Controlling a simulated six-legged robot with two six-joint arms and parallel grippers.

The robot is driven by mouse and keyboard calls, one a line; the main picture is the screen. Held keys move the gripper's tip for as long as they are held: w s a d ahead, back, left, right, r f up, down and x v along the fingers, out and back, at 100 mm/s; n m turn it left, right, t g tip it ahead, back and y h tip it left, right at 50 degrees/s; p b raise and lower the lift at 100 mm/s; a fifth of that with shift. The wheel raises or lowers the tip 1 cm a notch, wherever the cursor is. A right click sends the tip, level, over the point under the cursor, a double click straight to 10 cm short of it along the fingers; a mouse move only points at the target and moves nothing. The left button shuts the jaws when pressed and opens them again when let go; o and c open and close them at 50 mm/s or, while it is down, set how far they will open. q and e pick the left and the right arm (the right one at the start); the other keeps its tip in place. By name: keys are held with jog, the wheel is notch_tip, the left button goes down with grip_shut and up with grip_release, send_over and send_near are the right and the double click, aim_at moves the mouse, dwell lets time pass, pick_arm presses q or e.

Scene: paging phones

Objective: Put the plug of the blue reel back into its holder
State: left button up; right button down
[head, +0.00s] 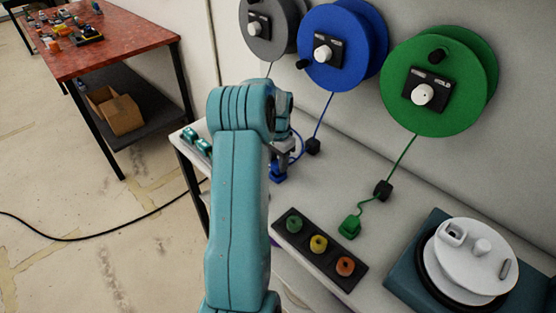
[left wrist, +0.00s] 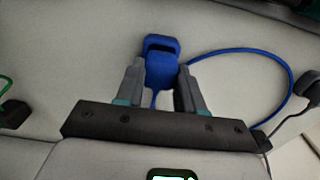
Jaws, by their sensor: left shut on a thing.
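The blue reel (head: 343,46) is on the wall, with a black plate and white knob on its face. Its blue cord runs down through a small black block (head: 313,146) at the back of the table. The blue plug (head: 278,172) is at my left gripper (head: 283,155), partly hidden by my arm. In the left wrist view, my left gripper (left wrist: 160,88) is shut on the blue plug (left wrist: 162,71), with a finger on each side. A blue part with a dark slot shows at its far end. I cannot tell which part is the holder. My right gripper is out of view.
A green reel (head: 438,85) and a grey reel (head: 270,25) flank the blue one. A green plug (head: 349,228) lies on the table. A dark strip with coloured knobs (head: 319,246) and a white turntable-like device (head: 475,258) stand at the front right.

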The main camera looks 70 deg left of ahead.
pick_arm(q)
jog(key=shift+f, duration=0.3)
dwell(0.4)
jog(key=shift+f+b, duration=0.25)
jog(key=shift+b, duration=0.05)
jog(key=o, duration=1.5)
jog(key=shift+c, duration=0.2)
jog(key=shift+r+p, duration=3.3)
jog(key=shift+r, duration=1.3)
jog(key=shift+f, duration=0.1)
